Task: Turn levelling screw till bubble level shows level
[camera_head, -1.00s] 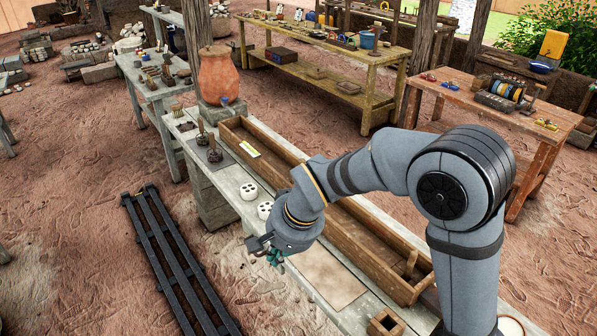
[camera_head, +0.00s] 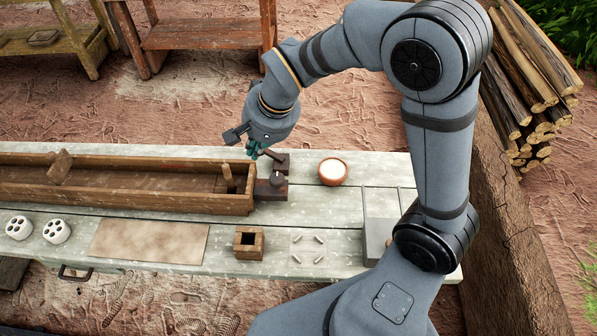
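My gripper (camera_head: 257,150), with teal fingers, hangs above the right end of a long wooden trough (camera_head: 120,195) in the head view. Just below and right of it, a dark block with a rounded grey knob (camera_head: 276,181) stands against the trough's end. A second dark block with a slanting bar (camera_head: 279,162) is behind it, close to the fingertips. I cannot tell which part is the levelling screw, or whether the fingers touch anything. The fingers are too small to show whether they are open. No bubble level can be made out now.
The grey plank table (camera_head: 338,216) carries a bowl of white stuff (camera_head: 332,171), a small wooden box (camera_head: 248,242), a plate with several pegs (camera_head: 309,246), a tan sheet (camera_head: 149,242) and white holed blocks (camera_head: 56,231). A mud wall (camera_head: 515,210) stands at right.

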